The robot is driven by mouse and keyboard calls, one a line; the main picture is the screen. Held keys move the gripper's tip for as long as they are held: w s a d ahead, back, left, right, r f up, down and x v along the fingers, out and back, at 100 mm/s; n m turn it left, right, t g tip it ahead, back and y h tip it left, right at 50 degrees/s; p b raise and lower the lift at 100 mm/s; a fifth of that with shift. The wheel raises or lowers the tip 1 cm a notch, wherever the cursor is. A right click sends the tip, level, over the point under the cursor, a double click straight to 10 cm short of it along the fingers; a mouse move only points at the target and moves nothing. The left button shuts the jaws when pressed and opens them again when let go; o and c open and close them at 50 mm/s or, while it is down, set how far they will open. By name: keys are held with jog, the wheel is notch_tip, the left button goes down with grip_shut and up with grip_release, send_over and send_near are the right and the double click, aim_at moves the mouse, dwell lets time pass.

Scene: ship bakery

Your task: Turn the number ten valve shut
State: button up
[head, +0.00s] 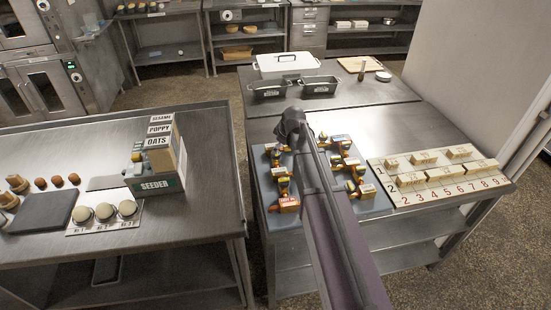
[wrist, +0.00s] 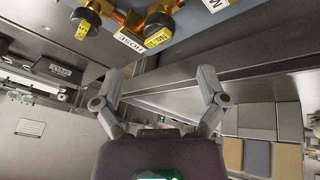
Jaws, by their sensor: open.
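A blue-grey board (head: 262,184) with several small brass valves in two columns lies on the right steel bench in the head view. My arm crosses over it and hides its middle. In the wrist view two dark valve knobs with yellow tags, a left one (wrist: 88,20) and a right one (wrist: 160,24), show at the top. A white label (wrist: 129,41) reading HOSE is beside them. My gripper (wrist: 156,75) is open and empty, apart from the knobs.
A numbered board (head: 405,200) with pale blocks lies right of the valves. Dark pans (head: 319,85) and a white lidded box (head: 286,64) stand behind. A seeder box (head: 160,184) stands on the left bench (head: 60,150). The bench between pans and numbered board is bare.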

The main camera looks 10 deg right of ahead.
jog(key=shift+b+x, duration=3.4)
jog(key=shift+x, duration=0.65)
jog(key=c, duration=1.1)
